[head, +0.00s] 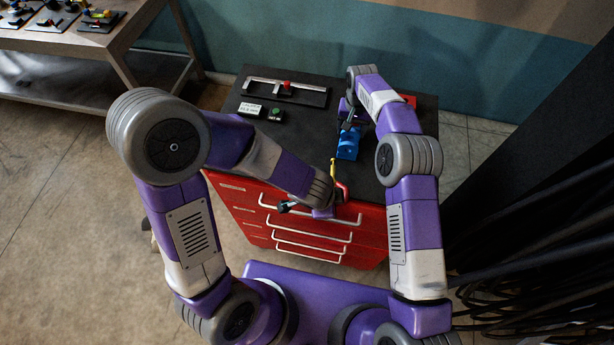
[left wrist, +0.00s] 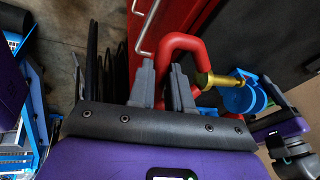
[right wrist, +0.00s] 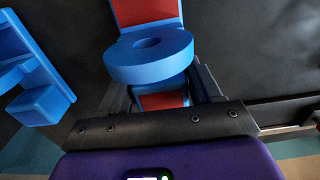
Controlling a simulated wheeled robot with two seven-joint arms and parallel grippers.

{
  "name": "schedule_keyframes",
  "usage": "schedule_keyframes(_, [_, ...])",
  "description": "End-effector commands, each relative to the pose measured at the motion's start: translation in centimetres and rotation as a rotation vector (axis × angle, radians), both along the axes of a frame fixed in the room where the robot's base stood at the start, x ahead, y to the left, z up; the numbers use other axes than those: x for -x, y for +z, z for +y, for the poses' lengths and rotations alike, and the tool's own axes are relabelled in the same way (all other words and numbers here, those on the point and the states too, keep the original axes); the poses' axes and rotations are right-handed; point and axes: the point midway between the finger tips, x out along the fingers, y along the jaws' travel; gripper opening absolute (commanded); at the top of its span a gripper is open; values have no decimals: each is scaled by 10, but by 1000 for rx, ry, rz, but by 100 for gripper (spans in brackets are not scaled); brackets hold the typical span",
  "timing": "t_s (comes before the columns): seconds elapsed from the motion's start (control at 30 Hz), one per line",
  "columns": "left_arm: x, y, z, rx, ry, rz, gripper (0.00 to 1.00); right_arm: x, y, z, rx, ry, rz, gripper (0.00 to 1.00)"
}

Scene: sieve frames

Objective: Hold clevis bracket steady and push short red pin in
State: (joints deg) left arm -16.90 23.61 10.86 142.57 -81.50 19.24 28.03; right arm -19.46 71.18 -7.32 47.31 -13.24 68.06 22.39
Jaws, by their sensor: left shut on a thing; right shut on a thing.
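The blue clevis bracket (head: 347,146) is near the middle of the cart top. In the right wrist view its round lug (right wrist: 120,70) has a hole, with red-and-blue surfaces behind it. My right gripper (head: 348,119) is shut on the bracket from its far side. The short red pin has a bent red handle (left wrist: 170,44) and a brass-coloured shaft (left wrist: 218,80). My left gripper (left wrist: 163,82) is shut on the red handle near the cart's front edge. In the head view the shaft (head: 333,170) stands apart from the bracket, on its near side.
A holder with a light bar and red knob (head: 286,88) lies at the cart's back. A white label (head: 250,108) and a small green-and-black box (head: 276,115) are left of the bracket. Red drawers with pale handles (head: 310,233) face me. A side bench (head: 75,40) is at far left.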

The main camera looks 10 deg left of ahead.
Motion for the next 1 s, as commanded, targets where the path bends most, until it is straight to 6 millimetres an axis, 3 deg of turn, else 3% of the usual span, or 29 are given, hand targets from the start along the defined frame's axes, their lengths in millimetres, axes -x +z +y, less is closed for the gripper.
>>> schedule_keyframes(0.1, [16, 1, -10, 30, -99, -12, 0, 0, 1, 0, -1, 0, -1, 0])
schedule_keyframes(0.33, [26, 2, -15, 48, -154, -15, 0, 0, 1, 0, -1, 0, -2, 0])
schedule_keyframes(0.7, [24, 2, -14, 48, -148, -14, 0, 0, 1, 0, -1, 0, -2, 0])
schedule_keyframes(1.0, [1, 2, -13, 48, -146, -17, 0, 0, 1, 1, -2, 0, -2, 0])
